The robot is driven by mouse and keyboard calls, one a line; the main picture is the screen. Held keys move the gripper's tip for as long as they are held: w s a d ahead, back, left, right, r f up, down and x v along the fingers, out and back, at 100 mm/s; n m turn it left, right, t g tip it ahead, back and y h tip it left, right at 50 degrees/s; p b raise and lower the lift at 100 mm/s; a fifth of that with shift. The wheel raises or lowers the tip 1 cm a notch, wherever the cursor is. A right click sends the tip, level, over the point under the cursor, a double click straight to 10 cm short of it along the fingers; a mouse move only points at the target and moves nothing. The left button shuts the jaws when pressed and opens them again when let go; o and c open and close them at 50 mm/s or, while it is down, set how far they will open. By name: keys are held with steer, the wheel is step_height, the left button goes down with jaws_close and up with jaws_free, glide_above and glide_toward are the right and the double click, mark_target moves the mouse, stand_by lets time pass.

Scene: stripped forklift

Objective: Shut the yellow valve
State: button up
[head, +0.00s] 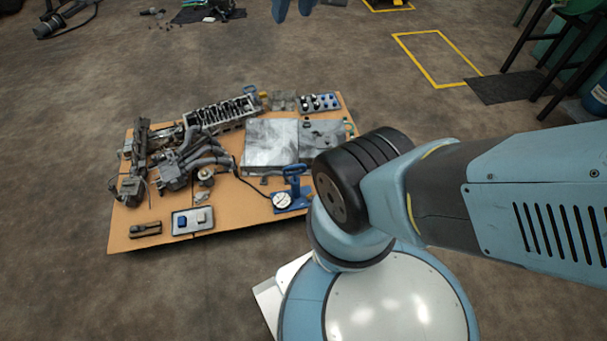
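I cannot pick out a yellow valve with certainty. A small yellowish spot (264,96) shows at the back edge of the cardboard sheet, too small to identify. My arm (530,190) crosses the right side of the head view and hides the floor behind it. My gripper is not in view, so its opening and its distance from any valve do not show.
A cardboard sheet (245,232) on the floor carries engine parts (185,160), grey metal plates (270,146), a blue tool with a round gauge (291,190) and a small tray (193,221). A yellow floor outline (437,87) and dark stools (560,60) are at right.

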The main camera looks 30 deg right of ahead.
steer(key=w+d+f+m+g+y, duration=0.15)
steer(key=w+f, duration=0.35)
steer(key=w, duration=0.6)
steer(key=w+d+f+m+g+y, duration=0.15)
steer(key=w+f, duration=0.35)
steer(key=w, duration=0.6)
steer(key=w+d+f+m, duration=0.2)
steer(key=w+d+f, duration=0.15)
steer(key=f, duration=0.35)
steer(key=w+d+f+m+g, duration=0.1)
steer(key=w+d+f, duration=0.1)
steer(key=w+f, duration=0.35)
steer(key=w+d+f+m, duration=0.2)
steer(key=w+d+f, duration=0.1)
steer(key=f, duration=0.6)
steer(key=m+g+y, duration=0.1)
steer(key=m+g, duration=0.2)
steer(key=m, duration=0.4)
glide_toward(310, 195)
steer(key=x, duration=0.8)
steer(key=shift+s+a+f, duration=0.1)
steer(key=shift+f, duration=0.2)
